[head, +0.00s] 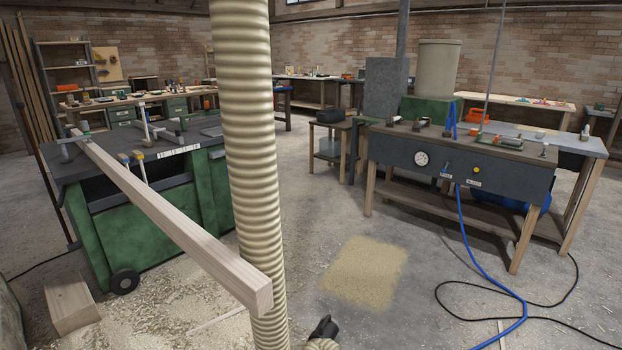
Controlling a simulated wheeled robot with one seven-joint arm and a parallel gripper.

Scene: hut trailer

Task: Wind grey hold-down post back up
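A green machine bench (135,246) with a dark grey top stands at the left. Small grey upright fittings rise from it: a clamp-like one (68,150) at the far left corner and a slim post (146,122) near the middle. I cannot tell which is the hold-down post, nor how high it is wound. A long pale timber beam (180,222) lies across the bench's left corner and juts towards me. My gripper is not recognisable in the head view.
A thick ribbed beige hose (246,150) hangs in front and hides the bench's right end. A black nozzle-like piece (323,328) shows at the bottom edge. A grey panelled bench (460,165) stands right, with a blue hose (485,282) on the floor. The middle floor is open around a sawdust patch (364,272).

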